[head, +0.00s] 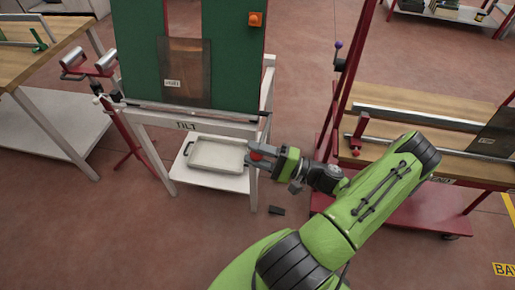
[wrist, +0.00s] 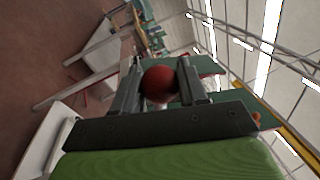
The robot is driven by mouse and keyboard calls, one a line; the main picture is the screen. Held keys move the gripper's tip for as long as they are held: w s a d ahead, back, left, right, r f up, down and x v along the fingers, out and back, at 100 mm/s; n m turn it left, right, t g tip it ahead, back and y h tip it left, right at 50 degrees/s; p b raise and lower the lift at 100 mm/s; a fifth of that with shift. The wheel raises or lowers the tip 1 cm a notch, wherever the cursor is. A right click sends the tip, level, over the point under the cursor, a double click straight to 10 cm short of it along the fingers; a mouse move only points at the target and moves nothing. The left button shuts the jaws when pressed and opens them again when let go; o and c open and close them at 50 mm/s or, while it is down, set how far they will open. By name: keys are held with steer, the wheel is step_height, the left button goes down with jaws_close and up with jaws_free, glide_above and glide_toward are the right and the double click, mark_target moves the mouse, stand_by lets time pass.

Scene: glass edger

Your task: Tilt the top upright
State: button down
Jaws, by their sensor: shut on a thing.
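The green top (head: 137,62) of the tilt table stands steeply raised, close to upright, above its white frame marked TILT (head: 190,124). A brown-tinted glass pane (head: 186,85) with a small label rests against the top, its lower edge near the ledge. My gripper (head: 257,154) is at the right front of the frame, below the ledge. It is shut on a red ball knob (wrist: 159,84), which shows between the two fingers in the wrist view. The lever behind the knob is mostly hidden.
A grey tray (head: 216,166) sits on the frame's lower shelf. A red cart (head: 420,205) with a wooden deck stands at right, close to my arm. A wooden bench (head: 40,45) and a roller stand (head: 88,65) are at left. A small dark block (head: 276,210) lies on the floor.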

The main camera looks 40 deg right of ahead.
step_height(320, 180, down, 7)
steer(key=s+a+n+y+b, duration=0.1)
steer(key=n+b, duration=0.2)
steer(key=b, duration=0.1)
steer(key=shift+s+a+r, duration=0.15)
steer(key=shift+a+r, duration=0.05)
steer(key=shift+a, duration=0.1)
steer(key=shift+f, duration=0.1)
steer(key=c, duration=0.7)
jaws_free()
steer(key=shift+o, duration=0.2)
steer(key=v, duration=1.5)
steer(key=shift+s+d+r+p, duration=0.25)
steer(key=shift+s+d+p, duration=0.05)
steer(key=shift+p, duration=0.1)
